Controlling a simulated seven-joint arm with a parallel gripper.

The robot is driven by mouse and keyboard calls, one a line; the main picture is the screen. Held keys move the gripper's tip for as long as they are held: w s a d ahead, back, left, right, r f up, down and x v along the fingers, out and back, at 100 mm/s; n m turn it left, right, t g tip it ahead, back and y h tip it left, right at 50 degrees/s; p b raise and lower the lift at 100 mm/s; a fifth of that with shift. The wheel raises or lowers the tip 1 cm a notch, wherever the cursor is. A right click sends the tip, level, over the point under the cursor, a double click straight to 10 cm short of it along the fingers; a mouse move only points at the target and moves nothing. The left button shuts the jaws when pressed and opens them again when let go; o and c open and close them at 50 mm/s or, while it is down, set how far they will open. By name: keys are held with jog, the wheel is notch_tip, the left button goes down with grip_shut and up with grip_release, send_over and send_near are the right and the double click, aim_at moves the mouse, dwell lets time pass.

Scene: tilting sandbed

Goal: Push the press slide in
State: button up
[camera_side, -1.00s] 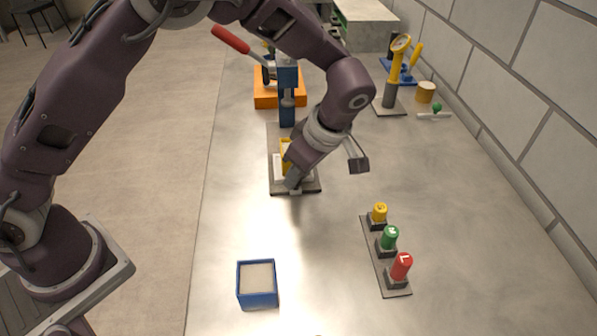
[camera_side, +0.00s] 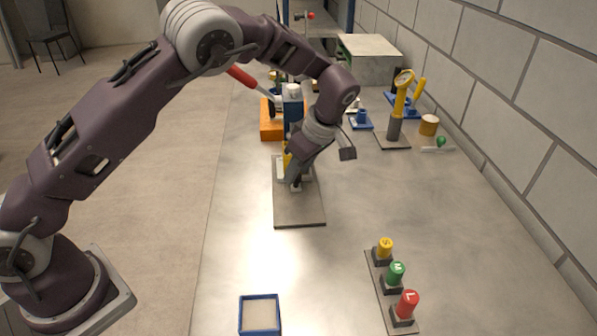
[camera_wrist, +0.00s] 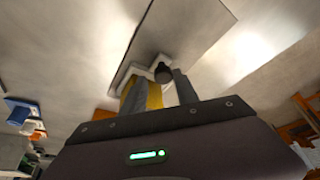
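The press has an orange base (camera_side: 270,125), a blue column (camera_side: 292,105) and a red lever handle (camera_side: 241,76). In front of it lies a flat grey plate (camera_side: 298,212) carrying the pale slide (camera_side: 281,172) with a yellow part, at the plate's press end. In the wrist view the slide (camera_wrist: 128,75) shows as a pale edge, with a dark round knob (camera_wrist: 163,72) near my fingertips. My gripper (camera_side: 294,185) is low over the slide, at its front side. Two grey fingers show beside the yellow part; whether they grip anything is unclear. My wrist partly hides the slide.
A blue-rimmed box (camera_side: 260,299) stands at the front. A button strip with yellow, green and red buttons (camera_side: 407,303) lies front right. A gauge stand (camera_side: 395,128) and a tan cylinder (camera_side: 429,125) are back right. A block wall runs along the right. The middle table is clear.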

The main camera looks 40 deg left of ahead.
jog(key=shift+s+d, duration=0.1)
dwell(0.3)
jog(key=v, duration=0.7)
